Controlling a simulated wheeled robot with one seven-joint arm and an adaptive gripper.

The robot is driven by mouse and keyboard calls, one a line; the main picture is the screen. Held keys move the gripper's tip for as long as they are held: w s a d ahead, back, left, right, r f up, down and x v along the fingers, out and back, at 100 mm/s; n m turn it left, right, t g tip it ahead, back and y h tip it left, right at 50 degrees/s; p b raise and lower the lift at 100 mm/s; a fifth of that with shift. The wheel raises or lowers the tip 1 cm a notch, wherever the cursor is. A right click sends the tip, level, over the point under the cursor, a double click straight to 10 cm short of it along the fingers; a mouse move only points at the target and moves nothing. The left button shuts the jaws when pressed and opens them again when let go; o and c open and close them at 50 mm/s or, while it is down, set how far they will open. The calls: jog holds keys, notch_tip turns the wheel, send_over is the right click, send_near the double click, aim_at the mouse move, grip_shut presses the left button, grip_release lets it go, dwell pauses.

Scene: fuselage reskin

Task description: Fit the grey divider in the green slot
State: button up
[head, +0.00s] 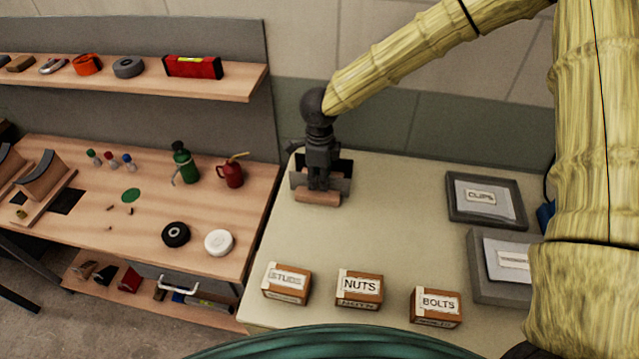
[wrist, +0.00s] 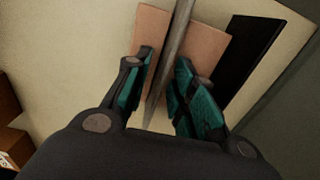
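The grey divider (head: 339,183) is a thin plate standing on edge at a wooden block (head: 318,198), at the back left of the pale table. In the wrist view the divider (wrist: 178,30) shows as a narrow grey strip over the pinkish-brown block (wrist: 207,50). My gripper (head: 318,187) points down at the divider and hides its middle. In the wrist view its teal-padded fingers (wrist: 166,62) are open, one on each side of the divider, with narrow gaps showing. I cannot make out a green slot in either view.
A black plate (wrist: 248,50) stands beside the block. Studs (head: 287,284), nuts (head: 359,290) and bolts (head: 436,307) boxes line the table's front. Grey trays (head: 457,213) sit at right. The middle of the table is clear. A wooden bench (head: 110,225) with tools adjoins at left.

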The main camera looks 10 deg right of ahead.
jog(key=c, duration=0.3)
grip_shut()
jog(key=shift+r, duration=0.1)
